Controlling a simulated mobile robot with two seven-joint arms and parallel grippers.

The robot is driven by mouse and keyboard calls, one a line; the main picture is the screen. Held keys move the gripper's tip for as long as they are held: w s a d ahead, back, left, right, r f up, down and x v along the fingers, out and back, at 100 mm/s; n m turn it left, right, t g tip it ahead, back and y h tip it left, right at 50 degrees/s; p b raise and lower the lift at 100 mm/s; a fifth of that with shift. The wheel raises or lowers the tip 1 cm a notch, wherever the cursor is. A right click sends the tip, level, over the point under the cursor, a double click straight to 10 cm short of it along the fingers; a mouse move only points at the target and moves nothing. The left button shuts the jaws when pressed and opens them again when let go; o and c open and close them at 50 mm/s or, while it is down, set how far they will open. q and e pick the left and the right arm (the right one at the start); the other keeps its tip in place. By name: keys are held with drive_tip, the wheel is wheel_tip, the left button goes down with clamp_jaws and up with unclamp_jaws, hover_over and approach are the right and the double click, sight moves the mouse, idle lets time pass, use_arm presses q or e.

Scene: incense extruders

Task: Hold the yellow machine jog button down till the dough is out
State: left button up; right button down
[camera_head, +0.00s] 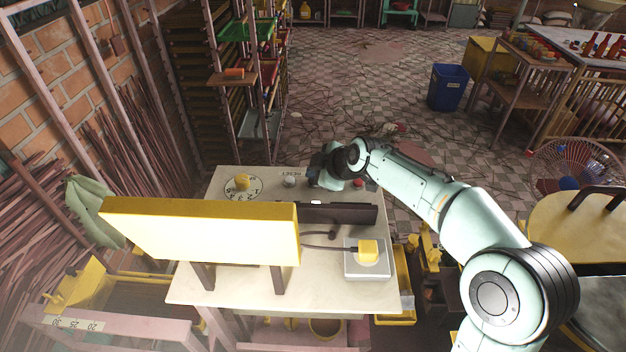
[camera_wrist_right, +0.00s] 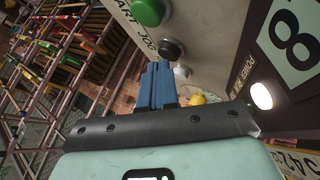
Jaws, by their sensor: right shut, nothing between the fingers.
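The yellow machine (camera_head: 200,232) stands on a pale worktop, seen from behind its big yellow panel. In the right wrist view, a black button (camera_wrist_right: 171,48) sits by the label "JOG", with a green button (camera_wrist_right: 147,11) by "START" above it. My right gripper (camera_wrist_right: 158,68) is shut and empty, its blue fingertips pointing at the black button and right by it; I cannot tell if they press it. In the head view the right gripper (camera_head: 320,178) hides the jog button. No dough can be made out. My left gripper is out of view.
A yellow dial knob (camera_head: 242,182), a grey button (camera_head: 290,181) and a red button (camera_head: 358,183) line the worktop's far edge. A lit white lamp (camera_wrist_right: 261,96) shows beside the fingers.

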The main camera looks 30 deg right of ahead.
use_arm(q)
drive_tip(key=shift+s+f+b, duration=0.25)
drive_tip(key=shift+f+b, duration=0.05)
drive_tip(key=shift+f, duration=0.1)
use_arm(e)
drive_tip(key=shift+f, duration=0.4)
idle(2.9)
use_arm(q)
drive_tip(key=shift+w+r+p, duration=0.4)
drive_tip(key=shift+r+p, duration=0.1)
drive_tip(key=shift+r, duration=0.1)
use_arm(e)
drive_tip(key=shift+r, duration=1)
drive_tip(key=shift+r, duration=0.1)
drive_tip(key=shift+r, duration=0.3)
drive_tip(key=shift+r+p, duration=1.3)
drive_tip(key=shift+r, duration=0.9)
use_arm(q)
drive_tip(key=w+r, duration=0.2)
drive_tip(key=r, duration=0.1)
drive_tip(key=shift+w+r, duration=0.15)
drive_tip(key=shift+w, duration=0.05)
use_arm(e)
drive_tip(key=shift+f, duration=0.1)
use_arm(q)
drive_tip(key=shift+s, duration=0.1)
use_arm(e)
drive_tip(key=shift+f, duration=0.1)
